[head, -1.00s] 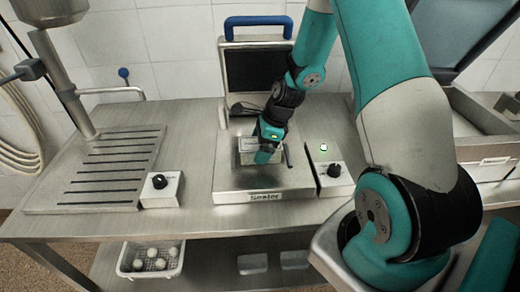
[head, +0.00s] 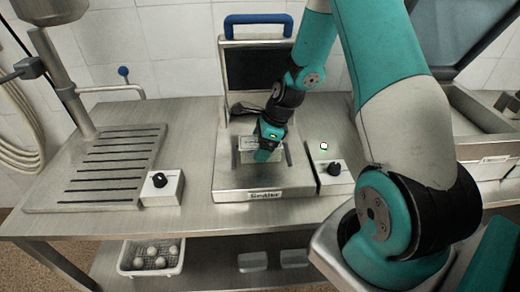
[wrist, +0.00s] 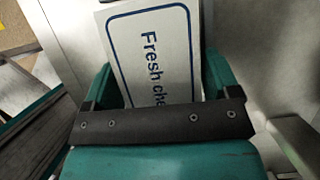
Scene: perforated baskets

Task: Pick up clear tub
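A small tub with a white, blue-framed label on top (head: 247,143) sits on the metal bed of the sealer (head: 232,183). Its walls are mostly hidden in the head view. My gripper (head: 262,157) points down at the tub. In the wrist view my gripper's fingers (wrist: 158,85) stand apart, one along each side of the label. I cannot tell whether they press on the tub.
The sealer's raised lid with a blue handle (head: 258,20) stands behind the tub. Knob boxes (head: 162,188) (head: 335,171) flank the bed. A slotted drainboard (head: 108,170) is at left. A white basket (head: 150,271) with several round items and two translucent tubs (head: 252,262) (head: 295,258) are below.

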